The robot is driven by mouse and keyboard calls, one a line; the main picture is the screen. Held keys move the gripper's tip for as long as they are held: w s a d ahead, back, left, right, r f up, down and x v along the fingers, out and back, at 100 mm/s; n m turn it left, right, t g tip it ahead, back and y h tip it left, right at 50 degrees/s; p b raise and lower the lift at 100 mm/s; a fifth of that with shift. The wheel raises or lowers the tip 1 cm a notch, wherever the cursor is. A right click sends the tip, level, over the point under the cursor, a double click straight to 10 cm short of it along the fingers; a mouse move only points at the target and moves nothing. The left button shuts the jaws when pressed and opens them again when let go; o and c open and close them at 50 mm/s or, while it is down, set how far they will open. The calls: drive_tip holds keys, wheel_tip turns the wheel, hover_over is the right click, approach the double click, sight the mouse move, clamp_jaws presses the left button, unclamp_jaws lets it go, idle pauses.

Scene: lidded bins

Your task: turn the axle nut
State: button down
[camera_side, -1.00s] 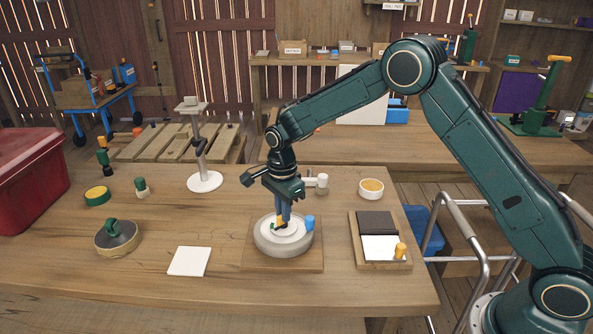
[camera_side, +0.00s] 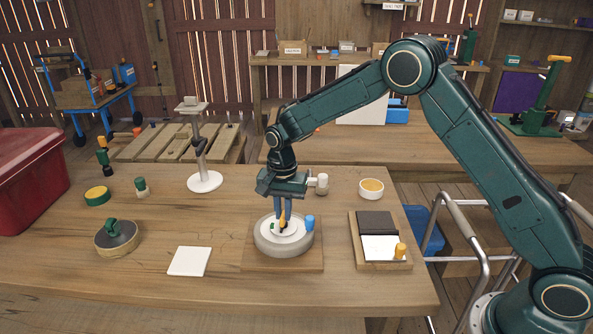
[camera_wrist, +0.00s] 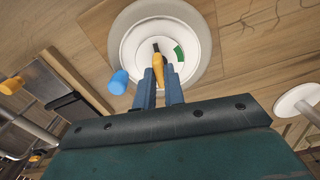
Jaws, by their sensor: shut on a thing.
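A round grey hub (camera_side: 262,243) with a white inner disc (camera_side: 296,233) lies on a square wooden board (camera_side: 318,262) on the bench. A green mark (camera_wrist: 179,53) shows on the disc. My gripper (camera_side: 282,221) points down over the disc's middle, its blue fingers shut on an orange piece (camera_side: 284,224) with a dark tip. That orange piece also shows between the fingers in the wrist view (camera_wrist: 159,67). I cannot tell whether it is the axle nut itself or a handle on it. The fingers hide part of the middle.
A blue peg (camera_side: 310,222) stands at the hub's right edge, close to my fingers. A tray (camera_side: 369,265) with an orange knob is to the right, a white square (camera_side: 190,261) to the left. A white-based stand (camera_side: 205,182) rises behind left. Bare bench lies in front.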

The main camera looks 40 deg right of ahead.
sight(283, 214)
drive_tip(key=n, duration=1.4)
drive_tip(key=shift+r, duration=0.1)
idle(0.4)
drive_tip(key=c, duration=1.5)
unclamp_jaws()
drive_tip(key=shift+r, duration=0.1)
wheel_tip(283, 214, up, 14)
drive_tip(key=shift+f, duration=0.2)
